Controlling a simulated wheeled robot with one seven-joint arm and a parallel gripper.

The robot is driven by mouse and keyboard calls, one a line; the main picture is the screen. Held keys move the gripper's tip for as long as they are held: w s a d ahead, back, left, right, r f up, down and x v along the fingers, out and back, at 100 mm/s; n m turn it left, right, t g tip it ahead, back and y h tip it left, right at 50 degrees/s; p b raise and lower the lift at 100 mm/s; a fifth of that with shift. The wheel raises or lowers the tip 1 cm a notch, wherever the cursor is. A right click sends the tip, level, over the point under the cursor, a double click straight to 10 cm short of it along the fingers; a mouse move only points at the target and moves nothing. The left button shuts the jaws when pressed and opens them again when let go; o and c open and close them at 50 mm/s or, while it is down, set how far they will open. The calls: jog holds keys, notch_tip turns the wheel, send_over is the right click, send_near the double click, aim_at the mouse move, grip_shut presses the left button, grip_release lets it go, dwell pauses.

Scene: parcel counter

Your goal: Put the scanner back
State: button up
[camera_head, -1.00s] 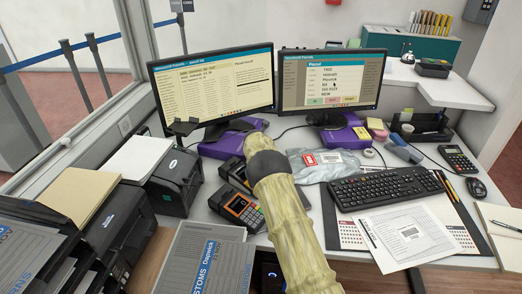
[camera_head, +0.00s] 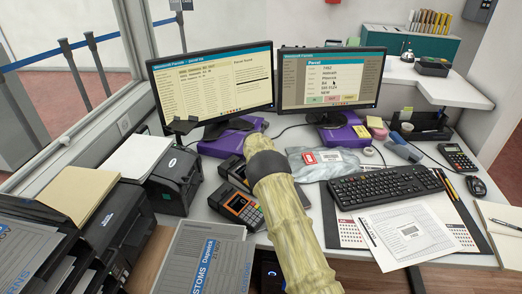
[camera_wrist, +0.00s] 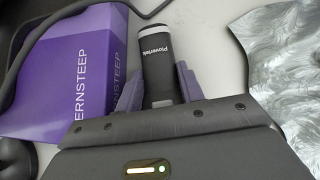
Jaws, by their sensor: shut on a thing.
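The scanner (camera_wrist: 158,52), a black handle with pale printed lettering and a light ring near its far end, shows in the wrist view. My gripper (camera_wrist: 160,88) is shut on it, with one grey-purple finger on each side. The scanner's near end is hidden behind the gripper body. In the head view my arm hides both gripper and scanner. I cannot make out a holder for the scanner.
In the wrist view a purple box (camera_wrist: 75,75) lies left of the scanner and a silver bag (camera_wrist: 275,55) right. A dark cable loops at top. The head view shows two monitors, card terminals (camera_head: 240,208), a keyboard (camera_head: 385,187) and a printer (camera_head: 175,180).

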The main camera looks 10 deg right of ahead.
jog(key=o, duration=1.2)
jog(key=shift+c, duration=0.2)
jog(key=shift+r, duration=0.1)
jog(key=v, duration=1.7)
